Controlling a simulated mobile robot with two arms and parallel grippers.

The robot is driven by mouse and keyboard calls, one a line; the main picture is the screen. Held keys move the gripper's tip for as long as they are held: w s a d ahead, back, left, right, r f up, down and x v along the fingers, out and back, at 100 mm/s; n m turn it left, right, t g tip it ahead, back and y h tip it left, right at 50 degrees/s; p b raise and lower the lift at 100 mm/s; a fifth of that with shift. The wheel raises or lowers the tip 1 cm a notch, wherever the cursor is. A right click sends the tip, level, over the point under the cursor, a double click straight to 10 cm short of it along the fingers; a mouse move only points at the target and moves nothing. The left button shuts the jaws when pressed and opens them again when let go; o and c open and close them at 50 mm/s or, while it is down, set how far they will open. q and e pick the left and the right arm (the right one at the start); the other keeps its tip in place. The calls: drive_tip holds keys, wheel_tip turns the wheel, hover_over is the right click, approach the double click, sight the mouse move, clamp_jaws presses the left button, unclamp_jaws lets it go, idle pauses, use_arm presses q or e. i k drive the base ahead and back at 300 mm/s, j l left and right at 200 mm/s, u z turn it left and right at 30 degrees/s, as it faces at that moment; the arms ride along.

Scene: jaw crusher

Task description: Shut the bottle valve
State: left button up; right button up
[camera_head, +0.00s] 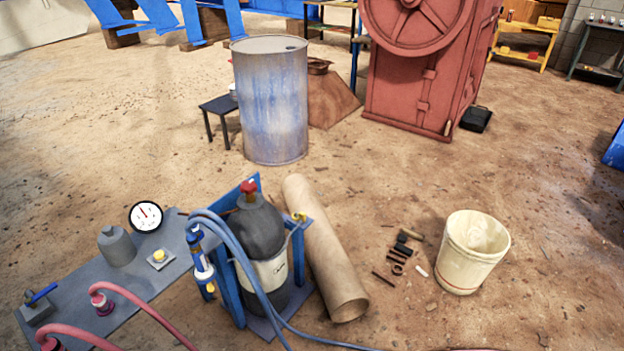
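A dark gas bottle (257,232) with a pale label band stands upright in a blue frame (231,292) at the lower middle. A red valve knob (249,187) sits on top of the bottle. I cannot tell from this view whether the valve is open or shut. Blue hoses (243,262) run down in front of the bottle. Neither of my grippers shows in the head view.
Left of the bottle is a grey bench (70,303) with a round gauge (146,216) and pink hoses (150,311). A cardboard tube (325,250) lies right of the bottle. A white bucket (470,255) and a drum (271,105) stand on the dirt floor.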

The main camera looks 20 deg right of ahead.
sight(248, 187)
drive_tip(key=z, duration=0.2)
drive_tip(key=i+l, duration=0.15)
drive_tip(key=l, duration=0.25)
drive_tip(key=i+l+u, duration=0.1)
drive_tip(key=l, duration=0.25)
drive_tip(key=i+l, duration=0.2)
drive_tip(key=l, duration=0.2)
